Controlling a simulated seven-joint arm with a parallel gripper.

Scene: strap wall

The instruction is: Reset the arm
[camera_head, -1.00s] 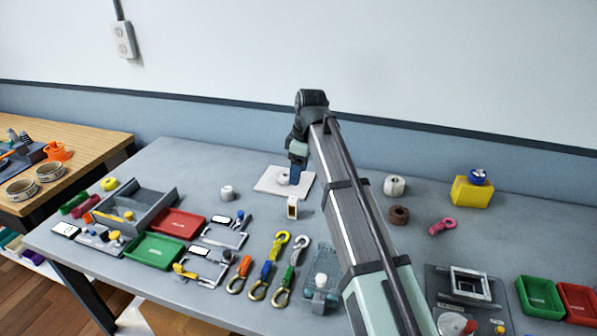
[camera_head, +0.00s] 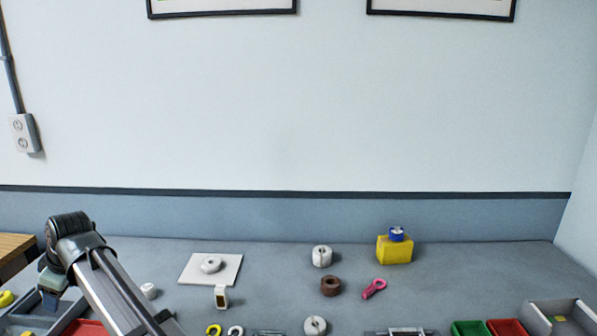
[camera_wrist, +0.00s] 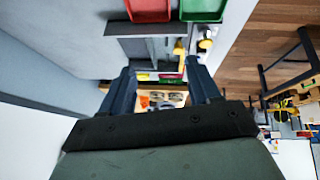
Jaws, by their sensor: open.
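My arm reaches up at the lower left of the head view, with my gripper (camera_head: 50,300) over the grey tray (camera_head: 22,306) at the left of the table. In the wrist view my gripper (camera_wrist: 162,85) has its two dark fingers wide apart, with nothing held between them. The grey tray also shows beyond the fingers there (camera_wrist: 125,28), partly hidden. A white ring (camera_head: 211,264) lies on a white square plate (camera_head: 230,272), well to the right of my gripper.
A white roll (camera_head: 321,256), a brown ring (camera_head: 331,286), a pink hook (camera_head: 374,289) and a yellow block (camera_head: 395,250) stand on the table. A red bin (camera_wrist: 150,10) and a green bin (camera_wrist: 203,10) are near the grey tray. The space above the table's middle is clear.

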